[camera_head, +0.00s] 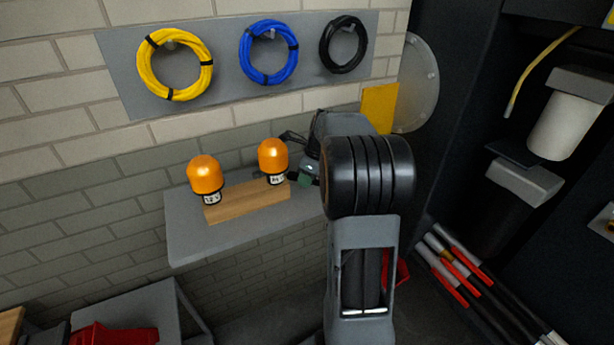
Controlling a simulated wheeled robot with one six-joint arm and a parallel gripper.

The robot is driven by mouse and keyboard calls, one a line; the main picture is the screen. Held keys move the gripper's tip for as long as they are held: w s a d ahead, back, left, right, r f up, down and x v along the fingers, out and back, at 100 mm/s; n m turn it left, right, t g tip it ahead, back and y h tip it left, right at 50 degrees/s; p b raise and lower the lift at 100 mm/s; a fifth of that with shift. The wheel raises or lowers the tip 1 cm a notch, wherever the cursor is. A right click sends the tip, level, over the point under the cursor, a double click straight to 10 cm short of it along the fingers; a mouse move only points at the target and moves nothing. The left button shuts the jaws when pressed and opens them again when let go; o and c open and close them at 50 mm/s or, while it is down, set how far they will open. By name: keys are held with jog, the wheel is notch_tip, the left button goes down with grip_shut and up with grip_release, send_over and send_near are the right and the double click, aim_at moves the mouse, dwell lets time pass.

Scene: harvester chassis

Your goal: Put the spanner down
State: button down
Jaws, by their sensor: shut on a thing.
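No spanner is visible in the head view. My gripper (293,158) is above the right part of the grey shelf (190,238), partly hidden by my own arm. Its dark fingers are spread apart and reach to the right-hand orange beacon (272,155), one toward its back and one near its base. It looks shut on this beacon, though the contact is partly hidden. The beacon is upright at the right end of a wooden block (240,203). A second orange beacon (205,175) stands upright at the block's left end.
Yellow (150,75), blue (245,60) and black (328,57) cable coils hang on a wall panel above. The shelf's left and front parts are clear. A dark machine frame (450,110) stands at the right. A red object (110,335) lies at lower left.

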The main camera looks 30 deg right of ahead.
jog(key=c, duration=0.9)
grip_release()
jog(key=shift+o, duration=0.2)
